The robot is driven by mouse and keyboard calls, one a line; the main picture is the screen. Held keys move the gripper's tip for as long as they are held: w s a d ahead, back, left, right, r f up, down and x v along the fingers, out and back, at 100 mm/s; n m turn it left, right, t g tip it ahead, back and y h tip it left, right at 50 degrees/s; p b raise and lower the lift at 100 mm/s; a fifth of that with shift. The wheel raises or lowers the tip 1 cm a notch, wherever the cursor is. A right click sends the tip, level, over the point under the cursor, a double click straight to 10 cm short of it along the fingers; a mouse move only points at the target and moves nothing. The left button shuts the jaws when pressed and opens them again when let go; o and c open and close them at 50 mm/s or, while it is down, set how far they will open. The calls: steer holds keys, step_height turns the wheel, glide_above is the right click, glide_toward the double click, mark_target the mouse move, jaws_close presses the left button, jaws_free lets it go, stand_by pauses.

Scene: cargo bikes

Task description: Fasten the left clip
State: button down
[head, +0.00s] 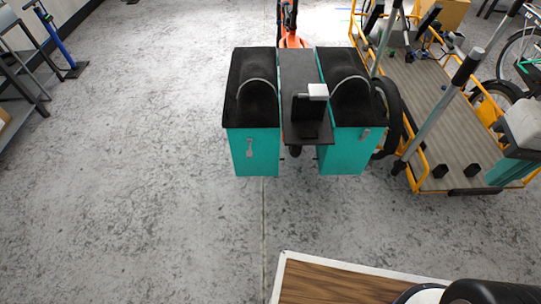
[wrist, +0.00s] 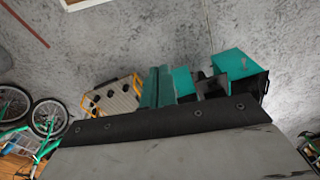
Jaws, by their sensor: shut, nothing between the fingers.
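Two teal pannier boxes with black lids hang on either side of a bike's rear rack. The left box (head: 255,158) has a pale grey clip (head: 249,147) on its front face, hanging long and a little tilted below the lid edge. The right box (head: 343,158) has a shorter clip (head: 365,133) close under its lid. My gripper (head: 497,177) is at the right edge of the head view, well right of the boxes. Its teal fingers (wrist: 157,74) are together and empty in the wrist view. The left box (wrist: 233,60) shows there on the right, its clip tiny.
A yellow-framed cargo bed (head: 440,135) with upright grey posts stands right of the boxes. A wood-topped surface (head: 330,285) is at the bottom. The concrete floor (head: 140,190) is clear left of and in front of the boxes.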

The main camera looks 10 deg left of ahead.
steer(key=w+a+f+n+g+h, duration=0.2)
steer(key=w+a+f+n+h, duration=0.2)
steer(key=w+f, duration=0.4)
steer(key=w+a+f+n+g+h, duration=0.2)
steer(key=w+a+f+n+h, duration=0.3)
steer(key=w, duration=0.4)
steer(key=w+a+f+n+t+h, duration=0.2)
steer(key=w+a+f+n+t, duration=0.25)
steer(key=f, duration=0.55)
steer(key=w+a+f+n+t+h, duration=0.25)
steer(key=w+a+f, duration=0.35)
steer(key=f, duration=0.4)
steer(key=a+f+n+t+y, duration=0.5)
steer(key=a+f+n, duration=0.15)
steer(key=f, duration=0.45)
steer(key=s+a+f+n+t+y, duration=0.1)
steer(key=a+f+n+t+y, duration=0.4)
steer(key=a+f, duration=0.45)
steer(key=a+f+n+t+y, duration=0.45)
steer(key=f+n, duration=0.35)
steer(key=f, duration=0.5)
steer(key=a+r+n+y, duration=0.2)
steer(key=a+y, duration=0.2)
steer(key=a, duration=0.3)
steer(key=w+a+r, duration=0.1)
steer(key=w+r, duration=0.3)
steer(key=w, duration=0.3)
steer(key=shift+w+a+r+t, duration=0.35)
steer(key=shift+w, duration=0.05)
